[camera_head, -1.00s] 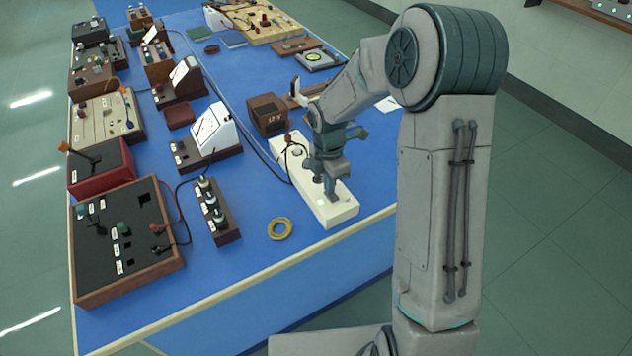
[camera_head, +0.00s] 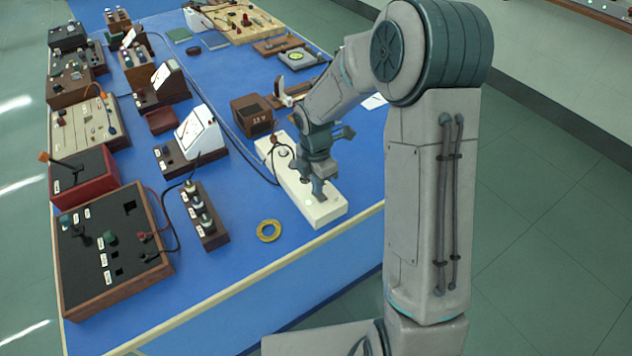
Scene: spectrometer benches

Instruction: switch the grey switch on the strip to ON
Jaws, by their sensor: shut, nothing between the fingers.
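The white strip (camera_head: 328,211) lies on the blue bench near its front right edge, running from the back left to the front right. My gripper (camera_head: 318,196) points down over the front half of the strip, its fingertips at or just above the top face. The fingers are shut with nothing between them. The grey switch cannot be made out; my gripper covers much of that part of the strip. A dark plug with a cable (camera_head: 276,142) sits at the strip's far end.
A brown box (camera_head: 252,116) stands behind the strip. A dark block with several terminals (camera_head: 206,216) and a white-faced meter (camera_head: 197,134) stand further left.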

